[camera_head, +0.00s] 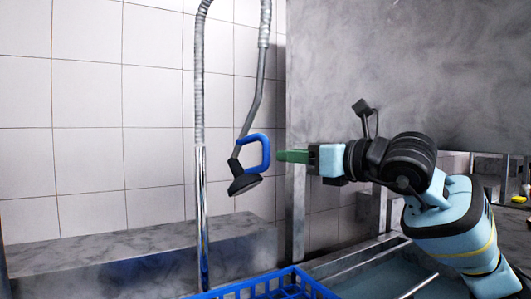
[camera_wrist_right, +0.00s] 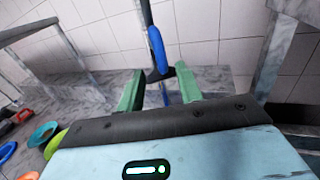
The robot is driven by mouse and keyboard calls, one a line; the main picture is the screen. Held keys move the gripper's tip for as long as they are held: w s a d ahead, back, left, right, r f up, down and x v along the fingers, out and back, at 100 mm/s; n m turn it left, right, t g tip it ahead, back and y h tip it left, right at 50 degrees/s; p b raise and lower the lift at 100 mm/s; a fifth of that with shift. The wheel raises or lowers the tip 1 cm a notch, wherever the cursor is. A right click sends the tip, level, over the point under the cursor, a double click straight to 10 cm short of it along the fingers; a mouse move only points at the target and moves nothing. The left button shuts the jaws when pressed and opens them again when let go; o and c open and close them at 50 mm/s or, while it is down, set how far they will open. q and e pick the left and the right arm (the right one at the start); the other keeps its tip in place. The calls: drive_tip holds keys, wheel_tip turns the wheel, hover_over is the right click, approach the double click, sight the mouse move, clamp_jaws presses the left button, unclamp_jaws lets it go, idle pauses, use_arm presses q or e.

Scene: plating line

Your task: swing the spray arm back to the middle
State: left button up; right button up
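The spray arm hangs on a grey hose (camera_head: 253,105) in the head view, with a black spray head (camera_head: 244,184) and a blue loop handle (camera_head: 266,153). The spray head is to the right of the upright chrome pipe (camera_head: 202,220). My right gripper (camera_head: 281,156) comes in from the right, its green fingertips just right of the blue handle. In the right wrist view my right gripper (camera_wrist_right: 160,88) has its fingers apart, and the blue handle (camera_wrist_right: 157,50) shows ahead, between them in the picture. I see no grip on it. My left gripper is not in view.
A blue rack (camera_head: 270,289) stands at the bottom of the head view, below the spray head. A grey panel (camera_head: 400,70) rises behind my right arm.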

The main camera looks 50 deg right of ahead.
sight(267, 148)
drive_tip(key=shift+w+d+r, duration=0.1)
drive_tip(key=shift+w+p, duration=1.5)
drive_tip(key=shift+w, duration=2.35)
clamp_jaws()
